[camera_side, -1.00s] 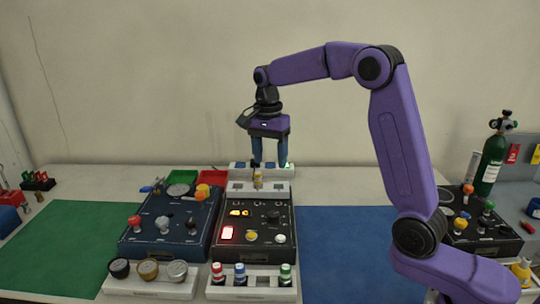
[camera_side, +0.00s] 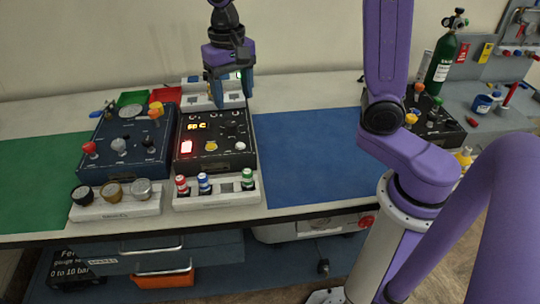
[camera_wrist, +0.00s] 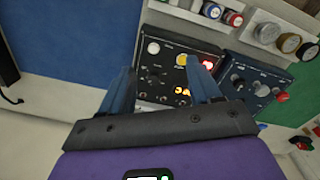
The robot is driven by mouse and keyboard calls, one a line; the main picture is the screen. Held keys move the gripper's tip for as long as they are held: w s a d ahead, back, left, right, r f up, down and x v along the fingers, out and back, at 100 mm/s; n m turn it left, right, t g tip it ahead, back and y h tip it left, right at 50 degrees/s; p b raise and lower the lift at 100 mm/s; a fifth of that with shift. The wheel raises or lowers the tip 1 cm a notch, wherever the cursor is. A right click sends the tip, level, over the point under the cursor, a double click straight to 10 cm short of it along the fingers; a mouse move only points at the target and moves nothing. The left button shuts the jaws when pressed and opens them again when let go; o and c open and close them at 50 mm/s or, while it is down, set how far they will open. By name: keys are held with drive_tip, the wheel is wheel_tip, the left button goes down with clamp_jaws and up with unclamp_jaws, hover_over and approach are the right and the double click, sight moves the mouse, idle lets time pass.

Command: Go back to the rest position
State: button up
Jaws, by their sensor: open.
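My gripper (camera_side: 232,100) hangs from my purple arm, fingers down, over the back end of the black control box (camera_side: 212,163) in the side view. Its two blue fingers are apart, with nothing seen between them. In the wrist view my gripper (camera_wrist: 160,76) also shows spread fingers, with the black box (camera_wrist: 168,88) beyond them. The box has a lit red switch, an amber display and a yellow knob. The white rack (camera_side: 192,83) behind the box is partly hidden by my gripper.
A dark blue box (camera_side: 120,160) stands left of the black one. The blue mat (camera_side: 310,160) and green mat (camera_side: 45,185) are bare. A green cylinder (camera_side: 441,60) stands at the right.

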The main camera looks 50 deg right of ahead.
drive_tip(key=s+d+f+n, duration=0.2)
drive_tip(key=s+n, duration=0.6)
drive_tip(key=s, duration=0.4)
drive_tip(key=s+d+f+n, duration=0.2)
drive_tip(key=s+n, duration=0.6)
drive_tip(key=s, duration=0.4)
drive_tip(key=shift+s+f+y, duration=0.3)
drive_tip(key=shift+s+f, duration=0.05)
drive_tip(key=shift+f, duration=0.15)
